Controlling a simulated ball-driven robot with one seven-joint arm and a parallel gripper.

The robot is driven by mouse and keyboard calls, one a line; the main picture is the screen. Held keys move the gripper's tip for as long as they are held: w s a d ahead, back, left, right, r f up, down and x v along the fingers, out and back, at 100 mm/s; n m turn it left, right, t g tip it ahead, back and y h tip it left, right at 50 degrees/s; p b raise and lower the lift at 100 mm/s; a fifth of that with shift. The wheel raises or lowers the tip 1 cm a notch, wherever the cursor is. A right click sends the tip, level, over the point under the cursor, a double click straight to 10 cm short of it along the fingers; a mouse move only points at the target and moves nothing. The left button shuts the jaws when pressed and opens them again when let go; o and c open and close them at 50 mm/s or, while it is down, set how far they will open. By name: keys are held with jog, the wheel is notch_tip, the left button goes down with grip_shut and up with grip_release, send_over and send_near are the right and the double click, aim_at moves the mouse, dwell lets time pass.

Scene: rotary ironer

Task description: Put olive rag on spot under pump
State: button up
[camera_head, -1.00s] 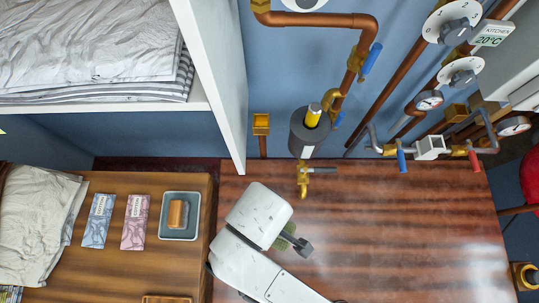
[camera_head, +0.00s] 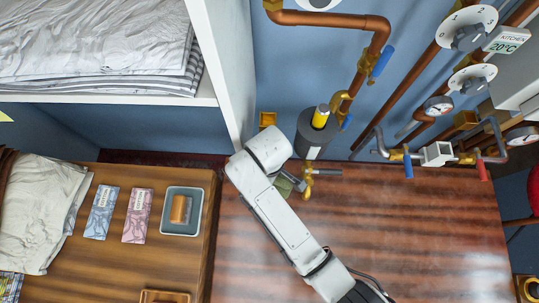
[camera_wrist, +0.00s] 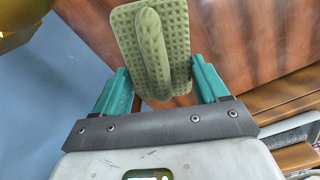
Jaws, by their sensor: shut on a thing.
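The olive rag (camera_wrist: 123,30), a textured green pad with a raised ridge, is held between the teal fingers of my gripper (camera_wrist: 158,80) in the wrist view. In the head view only a small part of the rag (camera_head: 284,188) shows beside my gripper (camera_head: 297,184), partly hidden by my arm. The pump, apparently the dark grey cylinder with a yellow top (camera_head: 309,143), is fixed at the blue wall just beyond my gripper. A brass tap (camera_head: 309,187) is right beside my gripper. I cannot make out a spot on the wood below.
Copper pipes (camera_head: 340,20), dials and valves with blue and red handles line the wall at the right. A white shelf panel (camera_head: 228,70) stands left of the pump. A tray (camera_head: 168,225) with a brown block lies on the left table. The red-brown wooden surface (camera_head: 430,225) is clear.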

jog(key=shift+s+f, duration=0.1)
jog(key=shift+f, duration=1.3)
jog(key=shift+f, duration=0.15)
jog(key=o, duration=1)
jog(key=shift+o, duration=0.2)
notch_tip(320, 180, up, 12)
jog(key=shift+r, duration=0.15)
